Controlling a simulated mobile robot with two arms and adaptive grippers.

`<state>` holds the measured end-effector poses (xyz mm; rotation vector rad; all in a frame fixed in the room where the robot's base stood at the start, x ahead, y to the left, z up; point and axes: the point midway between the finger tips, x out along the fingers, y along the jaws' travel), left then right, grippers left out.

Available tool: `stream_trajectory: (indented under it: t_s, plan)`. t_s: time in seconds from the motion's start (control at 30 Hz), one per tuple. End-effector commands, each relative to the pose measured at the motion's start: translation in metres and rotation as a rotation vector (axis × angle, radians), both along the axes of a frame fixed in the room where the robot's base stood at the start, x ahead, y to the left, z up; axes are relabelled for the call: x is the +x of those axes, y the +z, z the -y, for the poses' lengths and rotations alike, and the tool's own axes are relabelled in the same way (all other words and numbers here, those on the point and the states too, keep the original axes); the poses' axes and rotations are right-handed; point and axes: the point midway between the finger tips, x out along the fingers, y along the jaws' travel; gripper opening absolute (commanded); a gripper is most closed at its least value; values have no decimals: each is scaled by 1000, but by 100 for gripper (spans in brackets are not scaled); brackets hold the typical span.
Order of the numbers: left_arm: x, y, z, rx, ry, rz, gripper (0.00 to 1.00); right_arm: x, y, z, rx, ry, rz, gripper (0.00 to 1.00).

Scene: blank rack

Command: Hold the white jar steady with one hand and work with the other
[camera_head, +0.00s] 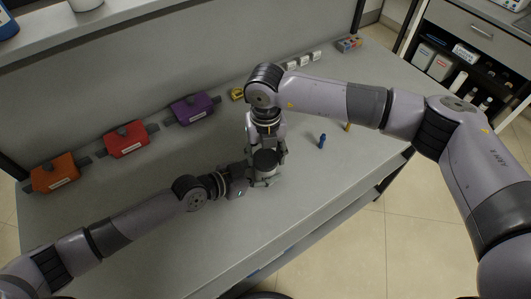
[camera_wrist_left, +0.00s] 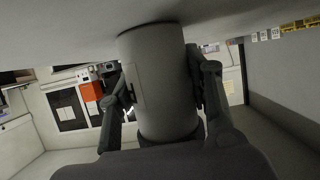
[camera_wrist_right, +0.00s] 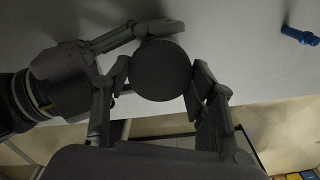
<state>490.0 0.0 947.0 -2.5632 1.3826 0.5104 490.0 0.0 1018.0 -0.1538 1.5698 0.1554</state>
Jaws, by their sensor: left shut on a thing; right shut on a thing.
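The white jar (camera_head: 263,177) is upright on the grey bench, largely hidden by my grippers in the head view. In the left wrist view the jar's pale side (camera_wrist_left: 160,75) shows between two fingers, upside down. My left gripper (camera_head: 249,178) is shut around the jar's body from the left; it also shows in the left wrist view (camera_wrist_left: 162,90). The jar's round dark lid (camera_head: 264,159) faces up and fills the gap between the fingers in the right wrist view (camera_wrist_right: 160,70). My right gripper (camera_wrist_right: 160,78) is shut on the lid from above.
Orange (camera_head: 54,173), red (camera_head: 126,139) and purple (camera_head: 194,107) bins line the back. The front bench strip is clear.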

Motion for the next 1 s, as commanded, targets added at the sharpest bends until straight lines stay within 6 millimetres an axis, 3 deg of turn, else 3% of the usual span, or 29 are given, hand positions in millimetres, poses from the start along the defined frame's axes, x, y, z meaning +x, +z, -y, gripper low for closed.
stream_trajectory:
  t_s: [1.0]
  plan:
    - [0, 0, 0, 0, 0, 0, 0, 1, 2, 1, 4, 2279, -8, 19]
